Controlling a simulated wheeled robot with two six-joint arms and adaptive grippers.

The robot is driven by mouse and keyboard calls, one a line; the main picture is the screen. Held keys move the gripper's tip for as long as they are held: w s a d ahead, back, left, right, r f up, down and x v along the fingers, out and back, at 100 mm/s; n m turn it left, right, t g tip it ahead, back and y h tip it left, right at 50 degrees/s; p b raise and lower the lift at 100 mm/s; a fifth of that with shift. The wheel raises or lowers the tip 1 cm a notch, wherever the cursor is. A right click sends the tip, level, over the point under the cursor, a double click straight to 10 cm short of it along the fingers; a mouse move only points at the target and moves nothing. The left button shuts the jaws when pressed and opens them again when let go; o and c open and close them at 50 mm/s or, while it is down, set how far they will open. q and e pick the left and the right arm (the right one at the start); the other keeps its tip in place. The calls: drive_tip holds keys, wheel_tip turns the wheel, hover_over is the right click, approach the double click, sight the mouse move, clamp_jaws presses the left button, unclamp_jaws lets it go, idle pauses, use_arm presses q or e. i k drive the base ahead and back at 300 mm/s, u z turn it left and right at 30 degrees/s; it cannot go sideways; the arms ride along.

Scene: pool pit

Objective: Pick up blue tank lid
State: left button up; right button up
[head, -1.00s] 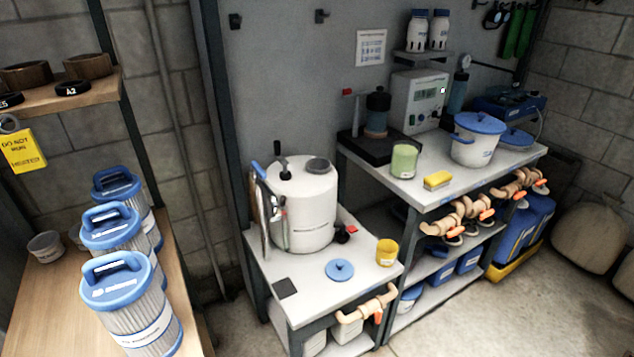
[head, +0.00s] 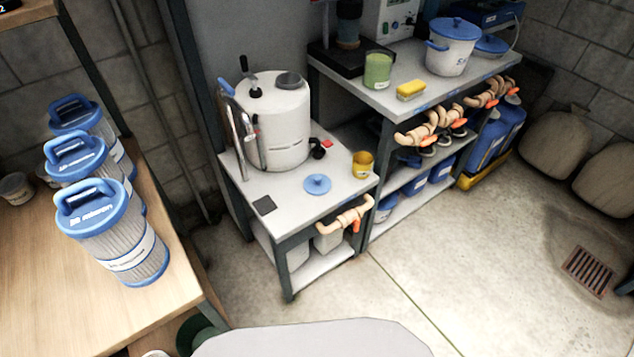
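A small round blue lid with a knob (head: 317,184) lies flat on the lower grey table (head: 292,213), in front of the white tank (head: 275,125). The tank has a grey cap on top, black fittings and a hose on its left side. A larger blue lid (head: 454,28) sits on a white bucket (head: 449,56) on the higher bench, and another blue lid (head: 491,45) is beside it. I cannot tell which of these the task names. Neither gripper shows in the head view.
A yellow cup (head: 362,165) stands right of the small lid, and a dark square pad (head: 264,205) lies to its left. Blue-capped filter cartridges (head: 115,235) stand on the wooden table at left. The concrete floor (head: 440,270) is open at right, with a drain grate (head: 588,271).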

sight(315, 184)
drive_tip(key=k, duration=0.5)
drive_tip(key=z, duration=1.4)
drive_tip(key=i, duration=1.25)
drive_tip(key=u, duration=1.65)
